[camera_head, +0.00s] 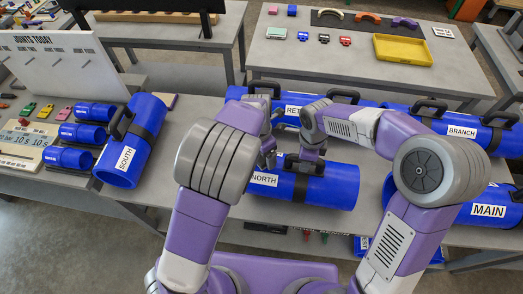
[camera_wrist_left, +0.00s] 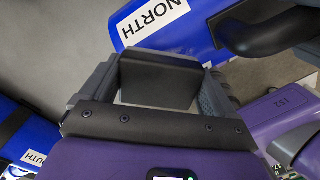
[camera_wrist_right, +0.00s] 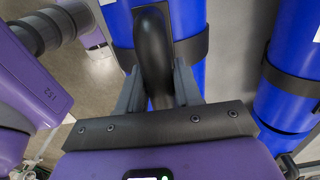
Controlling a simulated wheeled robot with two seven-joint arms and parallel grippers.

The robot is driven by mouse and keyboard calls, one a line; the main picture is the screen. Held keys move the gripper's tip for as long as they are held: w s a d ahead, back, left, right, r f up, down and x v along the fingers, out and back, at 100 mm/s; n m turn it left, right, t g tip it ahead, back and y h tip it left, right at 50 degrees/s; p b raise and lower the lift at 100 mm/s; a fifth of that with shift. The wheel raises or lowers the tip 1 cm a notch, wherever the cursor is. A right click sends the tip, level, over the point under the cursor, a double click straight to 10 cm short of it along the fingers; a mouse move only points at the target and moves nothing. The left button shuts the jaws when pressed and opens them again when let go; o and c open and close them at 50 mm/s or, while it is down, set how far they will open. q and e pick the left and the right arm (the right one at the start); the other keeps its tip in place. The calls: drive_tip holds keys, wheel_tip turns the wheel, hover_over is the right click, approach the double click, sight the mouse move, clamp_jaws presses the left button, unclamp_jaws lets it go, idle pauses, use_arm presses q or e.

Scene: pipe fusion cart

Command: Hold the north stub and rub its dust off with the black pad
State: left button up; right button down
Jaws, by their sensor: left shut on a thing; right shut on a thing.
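The north stub (camera_head: 325,188) is a blue pipe with a NORTH label, lying on the grey bench in the middle of the head view. My right gripper (camera_head: 312,152) is shut on its black handle (camera_wrist_right: 153,50). My left gripper (camera_head: 268,150) is shut on the black pad (camera_wrist_left: 158,82), beside the label end of the stub. In the left wrist view the stub (camera_wrist_left: 195,35) is just beyond the pad; I cannot tell whether they touch. No dust can be made out on the visible surface. My left arm hides part of the stub in the head view.
The return pipe (camera_head: 290,107) lies behind, with the branch pipe (camera_head: 468,133) and main pipe (camera_head: 480,212) to the right. A yellow tray (camera_head: 402,50) is on the back table. Some bench is bare between the south and north stubs.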

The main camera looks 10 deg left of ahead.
use_arm(q)
drive_tip(key=shift+d+f, duration=0.1)
drive_tip(key=shift+f, duration=1)
use_arm(e)
drive_tip(key=shift+s+f, duration=0.1)
idle(0.4)
